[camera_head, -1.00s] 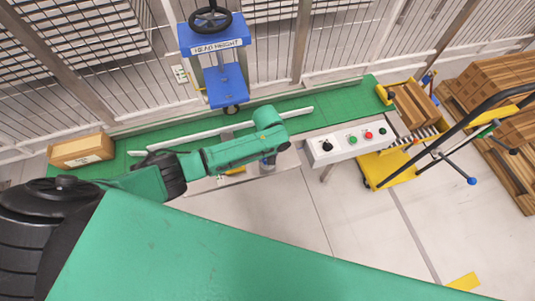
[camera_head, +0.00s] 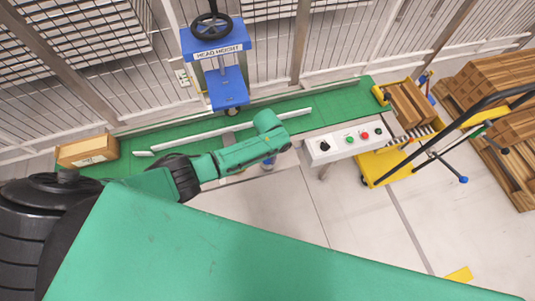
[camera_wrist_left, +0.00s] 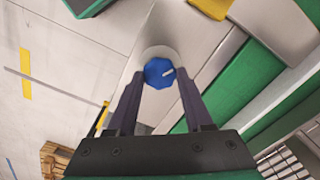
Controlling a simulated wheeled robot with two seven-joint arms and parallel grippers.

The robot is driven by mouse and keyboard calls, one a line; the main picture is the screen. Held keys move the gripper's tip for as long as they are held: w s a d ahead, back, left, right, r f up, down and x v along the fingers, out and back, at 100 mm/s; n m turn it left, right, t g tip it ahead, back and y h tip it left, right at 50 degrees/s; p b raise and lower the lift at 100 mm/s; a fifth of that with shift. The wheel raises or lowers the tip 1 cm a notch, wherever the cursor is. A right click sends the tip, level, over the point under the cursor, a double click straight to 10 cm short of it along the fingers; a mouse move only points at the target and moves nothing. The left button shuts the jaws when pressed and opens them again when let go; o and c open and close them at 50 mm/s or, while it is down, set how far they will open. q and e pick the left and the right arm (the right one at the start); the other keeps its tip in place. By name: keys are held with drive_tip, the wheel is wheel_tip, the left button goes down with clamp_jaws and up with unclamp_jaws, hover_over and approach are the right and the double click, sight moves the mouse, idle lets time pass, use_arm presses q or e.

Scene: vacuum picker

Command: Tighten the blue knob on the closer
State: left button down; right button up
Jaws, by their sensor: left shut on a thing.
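The closer has a green conveyor belt (camera_head: 345,97), a blue head (camera_head: 228,89) labelled HEAD HEIGHT and a black handwheel (camera_head: 211,26) on top. The blue knob (camera_wrist_left: 159,73) with a white mark sits on a round pale mount in the left wrist view. My left gripper (camera_wrist_left: 158,80) is shut on the knob, a dark finger on either side. In the head view my green left arm reaches over the near side of the closer and hides most of the gripper. My right gripper is not in view.
A control box (camera_head: 343,142) with black, green and red controls stands right of my arm. A cardboard box (camera_head: 87,151) is on the belt's left end. A yellow cart (camera_head: 385,166) and wooden pallets (camera_head: 515,150) stand at right. A wire fence runs behind.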

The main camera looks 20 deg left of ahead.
use_arm(q)
drive_tip(key=m, duration=0.5)
drive_tip(key=shift+r+m+p, duration=0.1)
drive_tip(key=shift+m+p, duration=0.2)
drive_tip(key=shift+p, duration=0.05)
drive_tip(key=m, duration=0.6)
idle(0.4)
drive_tip(key=shift+c, duration=1.5)
unclamp_jaws()
